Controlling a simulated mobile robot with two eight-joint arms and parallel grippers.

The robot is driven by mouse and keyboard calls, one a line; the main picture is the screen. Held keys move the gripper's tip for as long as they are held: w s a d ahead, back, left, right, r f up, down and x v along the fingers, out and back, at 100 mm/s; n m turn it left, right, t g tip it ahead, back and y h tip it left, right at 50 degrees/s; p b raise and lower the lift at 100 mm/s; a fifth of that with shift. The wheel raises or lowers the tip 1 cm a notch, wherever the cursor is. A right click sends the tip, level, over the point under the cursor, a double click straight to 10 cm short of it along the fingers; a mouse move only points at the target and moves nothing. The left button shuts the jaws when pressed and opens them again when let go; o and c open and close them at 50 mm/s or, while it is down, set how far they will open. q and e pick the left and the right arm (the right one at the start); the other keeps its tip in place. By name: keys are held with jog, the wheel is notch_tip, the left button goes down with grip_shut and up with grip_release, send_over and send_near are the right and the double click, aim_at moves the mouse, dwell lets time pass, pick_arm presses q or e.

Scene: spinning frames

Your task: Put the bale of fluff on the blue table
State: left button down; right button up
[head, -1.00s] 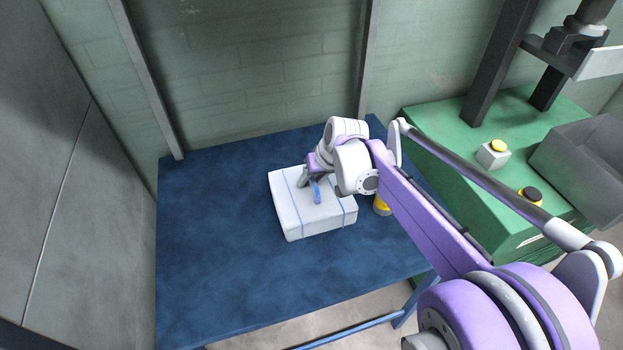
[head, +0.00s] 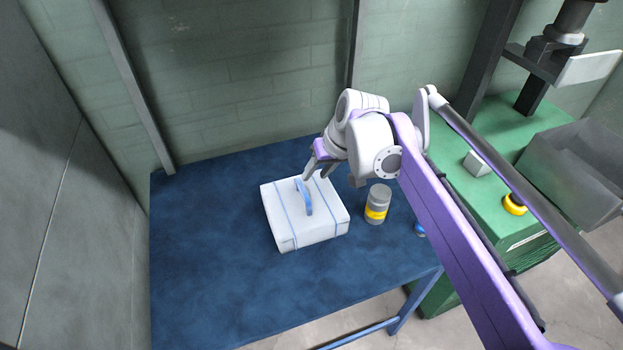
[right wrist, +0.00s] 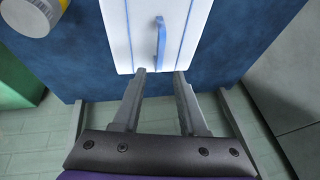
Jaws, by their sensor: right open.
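The bale of fluff (head: 318,229) is a white block with blue straps and a blue handle on top. It rests on the blue table (head: 205,270), near the table's middle. My right gripper (head: 313,176) is open and empty, above and just behind the bale, apart from the handle. In the right wrist view the gripper's two fingers (right wrist: 160,75) are spread, with the bale (right wrist: 143,40) and its handle beyond their tips. My left gripper is in neither view.
A grey can with a yellow band (head: 377,204) stands on the table right of the bale. A small blue object (head: 420,229) is at the table's right edge. A green bench (head: 490,190) with a grey bin (head: 575,165) stands at the right. The table's left side is clear.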

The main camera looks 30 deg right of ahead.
jog(key=s+a+f+n, duration=0.1)
jog(key=s+a+f, duration=0.3)
jog(key=s+f, duration=0.1)
jog(key=s+a+f+n, duration=0.1)
jog(key=s+a+f, duration=0.4)
jog(key=s, duration=0.1)
jog(key=s+a+f+n+h, duration=0.1)
jog(key=s+a+f, duration=0.3)
jog(key=s+f, duration=0.1)
jog(key=shift+s+a+f, duration=0.15)
jog(key=shift+s+a, duration=0.05)
jog(key=shift+s, duration=0.25)
jog(key=shift+s+a+f, duration=0.15)
jog(key=shift+s+a, duration=0.05)
jog(key=shift+s, duration=0.2)
